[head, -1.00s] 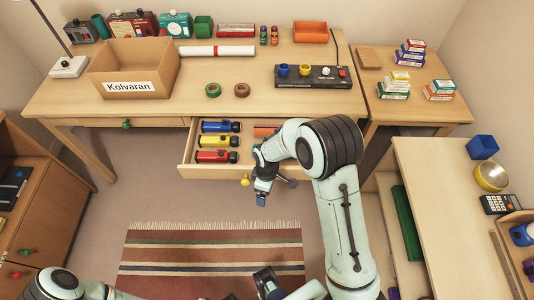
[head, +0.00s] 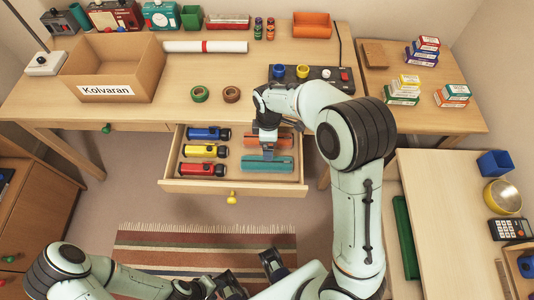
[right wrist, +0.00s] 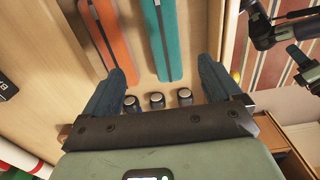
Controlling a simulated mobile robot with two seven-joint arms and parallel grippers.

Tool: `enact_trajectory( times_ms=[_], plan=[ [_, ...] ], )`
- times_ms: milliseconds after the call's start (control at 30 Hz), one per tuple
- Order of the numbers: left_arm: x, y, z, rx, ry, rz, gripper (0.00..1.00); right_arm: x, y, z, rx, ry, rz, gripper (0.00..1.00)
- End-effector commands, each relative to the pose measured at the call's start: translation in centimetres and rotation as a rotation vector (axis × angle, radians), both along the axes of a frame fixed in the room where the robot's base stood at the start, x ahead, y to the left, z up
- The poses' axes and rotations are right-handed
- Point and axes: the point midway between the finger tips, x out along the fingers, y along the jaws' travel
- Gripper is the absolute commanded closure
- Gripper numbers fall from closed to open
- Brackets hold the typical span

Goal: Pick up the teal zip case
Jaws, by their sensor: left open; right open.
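The teal zip case (head: 267,164) lies in the right part of the open desk drawer (head: 232,186). It also shows in the right wrist view (right wrist: 160,38), beyond and between my right fingers. My right gripper (head: 268,146) is over the drawer beside the case. In the right wrist view its two fingers (right wrist: 164,78) are spread with nothing between them, and I see no contact with the case. My left gripper (head: 250,272) is open and empty, low over the striped rug.
An orange case (head: 232,140) lies beside the teal one, and also shows in the right wrist view (right wrist: 105,38). Blue, yellow and red flashlights (head: 203,151) fill the drawer's left side. A cardboard box (head: 115,68) and a switch panel (head: 318,80) stand on the desk.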

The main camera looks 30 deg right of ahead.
Motion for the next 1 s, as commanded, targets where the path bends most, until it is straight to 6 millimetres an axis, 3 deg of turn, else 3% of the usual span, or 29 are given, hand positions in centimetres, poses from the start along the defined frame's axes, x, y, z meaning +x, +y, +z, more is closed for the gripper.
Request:
enact_trajectory(
  times_ms=[400, 633, 833, 1000],
  plan=[
    [-0.3, 0.0, -1.0, 0.001, 0.005, 0.001, 0.57, -0.1, 0.0, -7.1, -0.001, 0.004, -0.002, 0.08],
    [-0.3, 0.0, -1.1, 0.0, 0.003, 0.001, 0.57, -0.1, 0.2, -8.7, -0.001, 0.003, 0.0, 0.08],
    [-0.2, 0.0, -1.4, 0.001, 0.0, 0.002, 0.57, 0.0, 0.7, -11.8, -0.002, 0.005, 0.0, 0.08],
    [-0.1, 0.0, -1.5, 0.002, -0.003, 0.002, 0.57, 0.0, 0.6, -13.2, -0.001, 0.002, 0.0, 0.08]
  ],
)
